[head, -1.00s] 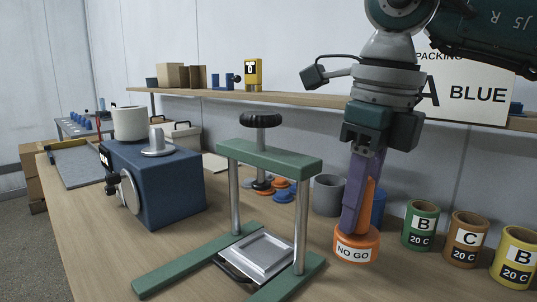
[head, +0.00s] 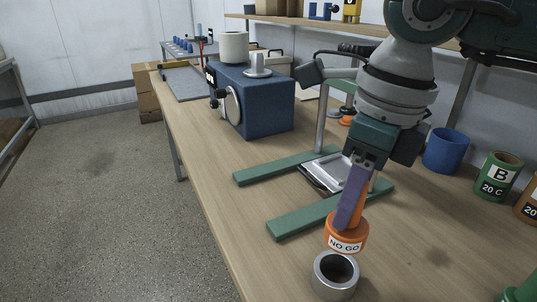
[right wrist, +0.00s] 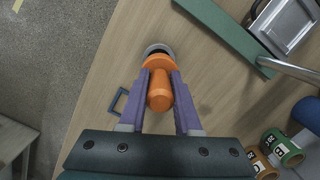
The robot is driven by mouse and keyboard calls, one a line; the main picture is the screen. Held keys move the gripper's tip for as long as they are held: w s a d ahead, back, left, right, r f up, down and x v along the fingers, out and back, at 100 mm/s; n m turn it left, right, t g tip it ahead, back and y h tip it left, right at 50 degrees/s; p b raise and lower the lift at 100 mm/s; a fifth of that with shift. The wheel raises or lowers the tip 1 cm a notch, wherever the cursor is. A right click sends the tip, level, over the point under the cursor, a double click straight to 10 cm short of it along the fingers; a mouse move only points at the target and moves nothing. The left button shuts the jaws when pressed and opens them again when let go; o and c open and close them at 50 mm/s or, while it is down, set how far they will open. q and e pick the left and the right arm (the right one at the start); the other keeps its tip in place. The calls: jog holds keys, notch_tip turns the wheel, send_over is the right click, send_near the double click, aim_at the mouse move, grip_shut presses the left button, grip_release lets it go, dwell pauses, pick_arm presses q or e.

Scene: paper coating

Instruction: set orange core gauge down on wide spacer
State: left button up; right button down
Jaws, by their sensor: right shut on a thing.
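The orange core gauge (head: 346,232), labelled NO GO, is in my right gripper (head: 350,208). It also shows in the right wrist view (right wrist: 158,92), with its handle between the purple fingers (right wrist: 160,98). A short grey metal ring (head: 322,277), which looks like the wide spacer, stands on the table near its front edge, its bore facing up. In the head view the gauge is above and slightly behind the ring. In the right wrist view the gauge hides most of the ring (right wrist: 157,47). Contact between them cannot be told. My left gripper is not in view.
A green press frame (head: 303,217) with a metal plate stands just behind the gauge. A blue machine (head: 268,108) is farther back. Blue (head: 445,152) and green (head: 497,176) cores are at right. A dark loop (right wrist: 118,101) lies left of the gripper in the wrist view.

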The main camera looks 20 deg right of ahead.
aim_at(343, 235)
notch_tip(343, 235, down, 4)
jog(key=b, duration=0.3)
jog(key=shift+f, duration=0.2)
jog(key=shift+f+b, duration=0.65)
jog(key=shift+f, duration=0.1)
jog(key=c, duration=0.5)
grip_release()
